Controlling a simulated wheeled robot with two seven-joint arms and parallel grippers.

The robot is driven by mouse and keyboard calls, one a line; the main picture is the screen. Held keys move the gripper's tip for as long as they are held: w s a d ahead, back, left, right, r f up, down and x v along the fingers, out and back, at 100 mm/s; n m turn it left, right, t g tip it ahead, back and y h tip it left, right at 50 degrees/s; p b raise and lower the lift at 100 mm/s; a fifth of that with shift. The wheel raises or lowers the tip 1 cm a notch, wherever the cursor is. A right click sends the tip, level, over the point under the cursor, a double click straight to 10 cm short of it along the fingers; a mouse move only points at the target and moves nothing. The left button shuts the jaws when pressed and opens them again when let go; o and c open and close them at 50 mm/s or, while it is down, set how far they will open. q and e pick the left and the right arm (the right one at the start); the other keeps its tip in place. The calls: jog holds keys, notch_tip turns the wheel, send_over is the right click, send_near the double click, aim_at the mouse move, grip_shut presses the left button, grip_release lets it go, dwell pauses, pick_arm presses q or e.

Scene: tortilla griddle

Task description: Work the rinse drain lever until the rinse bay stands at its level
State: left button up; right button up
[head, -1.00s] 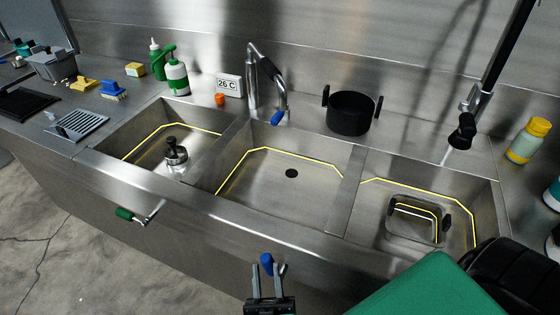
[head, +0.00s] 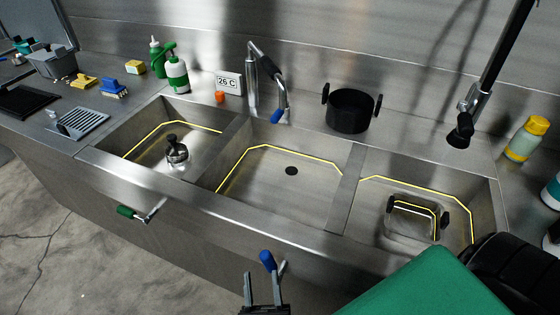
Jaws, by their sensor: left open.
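The blue-gripped drain lever (head: 267,261) is on the sink front, below the middle bay (head: 283,180), whose faucet has a blue tip. A yellow level line (head: 300,151) runs around the bay's walls, and a dark round drain (head: 291,171) shows on its floor. I cannot tell how much water stands in it. My left gripper (head: 264,272) is open at the bottom of the head view, with its fingers on either side of the blue grip in the picture. I cannot tell whether they touch it. My right gripper is not in view.
A green-gripped lever (head: 126,212) is on the front below the left bay (head: 150,160). A black pot (head: 350,112) stands behind the sinks.

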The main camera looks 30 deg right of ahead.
pick_arm(q)
jog(key=b+v, duration=0.2)
jog(key=v, duration=0.4)
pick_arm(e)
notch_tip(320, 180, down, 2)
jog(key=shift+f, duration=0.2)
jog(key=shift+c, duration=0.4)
